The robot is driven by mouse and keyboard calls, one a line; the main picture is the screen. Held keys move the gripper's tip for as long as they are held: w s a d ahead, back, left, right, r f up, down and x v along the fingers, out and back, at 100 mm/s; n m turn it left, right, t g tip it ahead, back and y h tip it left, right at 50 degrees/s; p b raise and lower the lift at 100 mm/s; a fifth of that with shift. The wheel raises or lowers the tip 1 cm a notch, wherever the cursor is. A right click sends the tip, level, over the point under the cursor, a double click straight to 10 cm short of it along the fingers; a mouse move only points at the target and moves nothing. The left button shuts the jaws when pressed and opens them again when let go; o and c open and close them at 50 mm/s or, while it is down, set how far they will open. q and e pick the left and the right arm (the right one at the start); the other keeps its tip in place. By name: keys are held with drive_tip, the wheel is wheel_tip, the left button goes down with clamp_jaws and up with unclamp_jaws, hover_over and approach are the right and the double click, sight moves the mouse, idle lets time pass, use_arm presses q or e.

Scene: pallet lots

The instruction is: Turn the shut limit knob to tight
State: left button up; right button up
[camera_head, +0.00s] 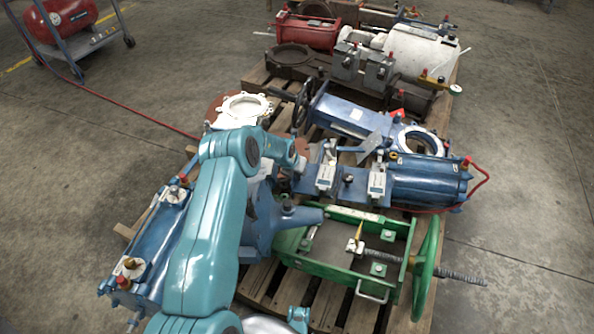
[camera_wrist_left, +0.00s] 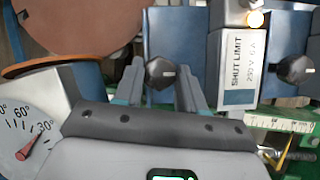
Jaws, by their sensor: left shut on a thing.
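In the left wrist view a dark round knob (camera_wrist_left: 158,76) with a pale line pointing right stands between the fingers of my left gripper (camera_wrist_left: 160,70), which is shut on it. A switch box labelled SHUT LIMIT (camera_wrist_left: 238,72) is just right of it. A second dark knob (camera_wrist_left: 296,69) stands beyond that box. In the head view my left arm reaches over to the blue actuator, and its wrist hides the held knob. The second knob (camera_head: 348,179) shows between two grey switch boxes. I cannot read any tight marking.
In the head view a green frame with a handwheel (camera_head: 427,265) and a blue cylinder (camera_head: 430,180) crowd the pallet.

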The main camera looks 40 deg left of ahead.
idle(0.4)
use_arm(q)
drive_tip(key=o, duration=1)
drive_tip(key=shift+o, duration=0.2)
drive_tip(key=shift+r, duration=0.1)
drive_tip(key=p+v, duration=0.7)
drive_tip(key=v, duration=0.9)
drive_tip(key=shift+s, duration=0.2)
